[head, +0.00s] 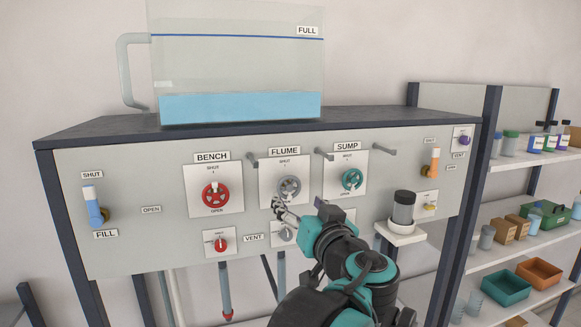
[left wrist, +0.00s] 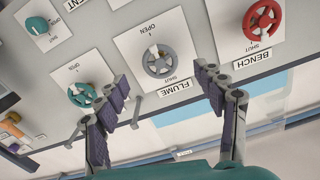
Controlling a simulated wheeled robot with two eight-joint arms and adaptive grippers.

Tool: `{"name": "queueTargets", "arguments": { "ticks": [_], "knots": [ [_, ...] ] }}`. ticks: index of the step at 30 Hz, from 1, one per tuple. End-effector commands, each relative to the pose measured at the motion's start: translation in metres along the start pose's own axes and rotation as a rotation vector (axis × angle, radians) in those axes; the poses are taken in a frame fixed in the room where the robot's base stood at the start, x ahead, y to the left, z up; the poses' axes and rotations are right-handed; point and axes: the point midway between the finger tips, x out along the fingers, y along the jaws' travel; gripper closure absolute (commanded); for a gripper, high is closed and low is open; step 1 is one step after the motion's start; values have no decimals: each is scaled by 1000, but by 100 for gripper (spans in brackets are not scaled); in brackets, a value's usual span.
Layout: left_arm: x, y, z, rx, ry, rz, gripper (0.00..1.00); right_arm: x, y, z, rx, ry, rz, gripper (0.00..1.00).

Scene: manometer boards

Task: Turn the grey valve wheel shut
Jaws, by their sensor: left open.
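The grey valve wheel (head: 289,187) sits on a white plate under the FLUME label (head: 284,151), in the middle of the board. It shows upside down in the left wrist view (left wrist: 170,66), with OPEN above it and SHUT below it. A pale mark on the wheel lies toward the OPEN side there. My left gripper (head: 281,207) is in front of the board, just below the wheel in the head view. In the left wrist view its open fingers (left wrist: 160,77) are spread wide, empty, to either side of the wheel. My right gripper is not in view.
The red BENCH wheel (head: 215,196) is to the left and the teal SUMP wheel (head: 352,180) to the right. Grey pegs (head: 384,150) stick out between the plates. Smaller valves sit below. A dark jar (head: 403,207) stands on a small shelf. A water tank (head: 240,75) stands above.

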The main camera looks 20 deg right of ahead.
Motion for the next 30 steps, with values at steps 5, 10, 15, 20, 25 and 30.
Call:
{"name": "queueTargets", "arguments": {
  "ticks": [5,10,15,20,25,30],
  "knots": [
    [16,3,-7,-3,11,1,30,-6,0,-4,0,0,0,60],
    [46,2,-7,-3,10,1,30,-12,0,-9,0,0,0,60],
    [68,2,-7,-2,9,2,30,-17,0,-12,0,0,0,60],
    [76,3,-6,-2,9,3,30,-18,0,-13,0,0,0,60],
    [76,3,-6,-2,9,3,30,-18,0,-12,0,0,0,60],
    [76,3,-6,-2,9,3,59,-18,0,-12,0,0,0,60]
  ]
}}
